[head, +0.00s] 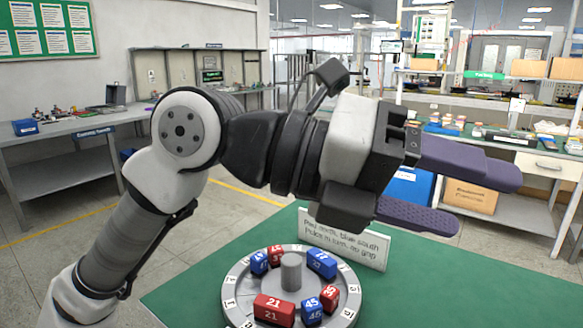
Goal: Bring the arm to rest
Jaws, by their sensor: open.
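My gripper (462,190) is raised in the air in the head view, above and behind the round fixture, with its two purple fingers pointing right. The fingers are apart and nothing is between them. My arm comes up from the lower left and bends over at the top. Red blocks (274,309) and blue blocks (321,264) with numbers stand around the post.
A white sign (345,243) with writing stands behind the hub. A grey workbench (75,140) is at the left. Another bench (510,140) with shelves, bins and a cardboard box (470,196) is at the back right. The mat right of the hub is clear.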

